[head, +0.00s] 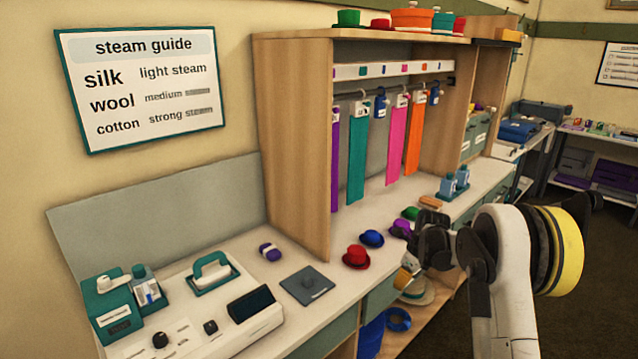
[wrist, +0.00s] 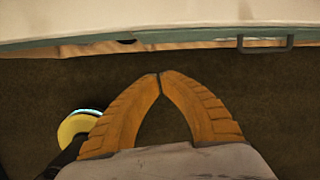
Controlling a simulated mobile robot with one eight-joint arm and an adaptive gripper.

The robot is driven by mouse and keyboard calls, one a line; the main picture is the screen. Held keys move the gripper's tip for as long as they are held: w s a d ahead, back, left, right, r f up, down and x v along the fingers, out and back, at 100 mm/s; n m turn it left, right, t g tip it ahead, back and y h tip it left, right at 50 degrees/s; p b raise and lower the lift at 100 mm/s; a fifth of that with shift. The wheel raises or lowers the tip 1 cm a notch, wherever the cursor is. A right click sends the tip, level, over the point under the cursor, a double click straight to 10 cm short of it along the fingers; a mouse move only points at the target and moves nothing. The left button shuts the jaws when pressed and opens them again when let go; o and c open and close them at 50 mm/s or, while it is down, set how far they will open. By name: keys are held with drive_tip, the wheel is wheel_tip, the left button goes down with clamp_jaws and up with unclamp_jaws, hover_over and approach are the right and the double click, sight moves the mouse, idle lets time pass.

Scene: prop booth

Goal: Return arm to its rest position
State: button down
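My arm reaches in from the lower right of the head view, in front of the counter. Its dark end, with my gripper (head: 424,236), is near the counter's front edge, and the fingertips are hard to make out there. In the wrist view my gripper (wrist: 160,75) has its two ridged orange-brown fingers meeting at the tips. Nothing is between them. Below them is dark floor (wrist: 220,75), with the counter edge (wrist: 200,32) across the top of the view.
The counter holds a red hat (head: 356,257), a blue hat (head: 372,238), a purple hat (head: 402,229) and a steamer unit (head: 108,309). A wooden cabinet (head: 293,150) with hanging ribbons stands behind. Floor at right (head: 610,260) is clear.

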drive_tip(key=s+a+r+n+t+h, duration=0.1)
drive_tip(key=s+a+r+n, duration=0.4)
drive_tip(key=s+r, duration=0.4)
drive_tip(key=s+a+r+n+t, duration=0.1)
drive_tip(key=s+a+r+n, duration=0.1)
drive_tip(key=s+r+n, duration=0.75)
drive_tip(key=s+a+r+n+t, duration=0.1)
drive_tip(key=s+a+n, duration=0.1)
drive_tip(key=s+n, duration=0.4)
drive_tip(key=s+a+r+n+t, duration=0.1)
drive_tip(key=s+n, duration=0.5)
drive_tip(key=s, duration=0.7)
drive_tip(key=shift+s+a+t+h, duration=0.25)
drive_tip(key=shift+a+t+h, duration=0.05)
drive_tip(key=shift+a, duration=0.55)
